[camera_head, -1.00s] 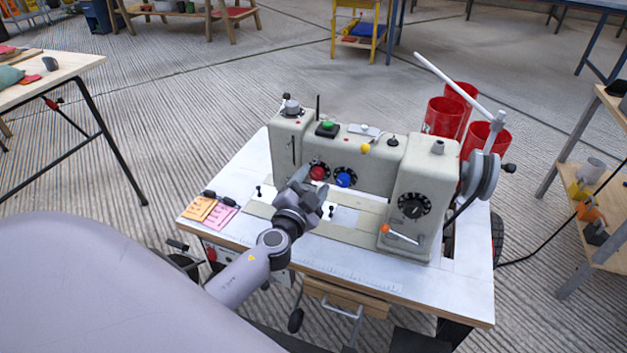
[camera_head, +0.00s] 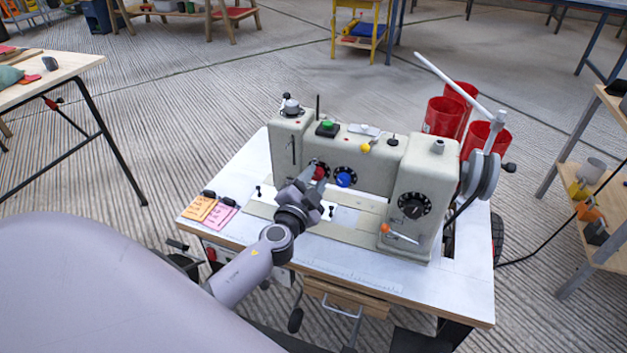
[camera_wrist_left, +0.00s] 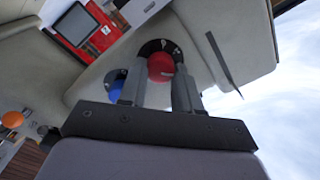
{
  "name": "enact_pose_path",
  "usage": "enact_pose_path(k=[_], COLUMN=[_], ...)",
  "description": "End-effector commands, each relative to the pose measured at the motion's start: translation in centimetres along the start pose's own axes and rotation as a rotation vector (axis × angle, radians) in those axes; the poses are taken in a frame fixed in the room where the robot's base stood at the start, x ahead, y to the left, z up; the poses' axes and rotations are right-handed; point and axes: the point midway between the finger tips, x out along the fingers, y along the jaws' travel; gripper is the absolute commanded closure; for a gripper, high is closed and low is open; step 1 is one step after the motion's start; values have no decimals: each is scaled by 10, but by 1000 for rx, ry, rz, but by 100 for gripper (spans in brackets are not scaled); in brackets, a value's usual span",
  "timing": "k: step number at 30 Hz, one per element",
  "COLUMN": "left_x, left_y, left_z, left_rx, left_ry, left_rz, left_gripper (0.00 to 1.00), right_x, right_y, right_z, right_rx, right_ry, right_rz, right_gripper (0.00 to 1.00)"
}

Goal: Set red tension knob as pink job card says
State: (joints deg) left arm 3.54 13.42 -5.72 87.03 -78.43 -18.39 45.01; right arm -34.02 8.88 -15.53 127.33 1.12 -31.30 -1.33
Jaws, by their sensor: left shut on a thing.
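The red tension knob (camera_head: 319,172) sits on the front of the cream sewing machine (camera_head: 366,155), left of the blue knob (camera_head: 343,180). My left gripper (camera_head: 312,176) reaches up to the red knob. In the left wrist view, the two fingers of my left gripper (camera_wrist_left: 160,88) stand on either side of the red knob (camera_wrist_left: 161,67) and are shut on it. A black dial with white marks lies behind the knob, partly covered; its setting is too small to read. The pink job card (camera_head: 221,215) lies at the table's left beside an orange card (camera_head: 198,208); its writing is unreadable. My right gripper is not visible.
The white sewing table (camera_head: 465,285) carries the machine. A black dial (camera_head: 413,205) and orange-tipped lever (camera_head: 385,228) are on the machine's right part. Red bins (camera_head: 441,116) stand behind it. The table front is mostly clear.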

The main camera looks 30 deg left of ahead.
Motion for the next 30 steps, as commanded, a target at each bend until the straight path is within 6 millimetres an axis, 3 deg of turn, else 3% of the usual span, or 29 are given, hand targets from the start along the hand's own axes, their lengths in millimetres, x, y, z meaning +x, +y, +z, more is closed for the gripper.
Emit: enact_pose_path(k=[8,30], left_x=[0,0], left_y=[1,2], left_z=[0,1], left_rx=[170,870], left_ry=[2,0], left_rz=[1,1], left_gripper=[98,98], right_x=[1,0], right_y=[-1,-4], right_z=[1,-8], right_rx=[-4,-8], right_ry=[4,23], right_rz=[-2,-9], right_gripper=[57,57])
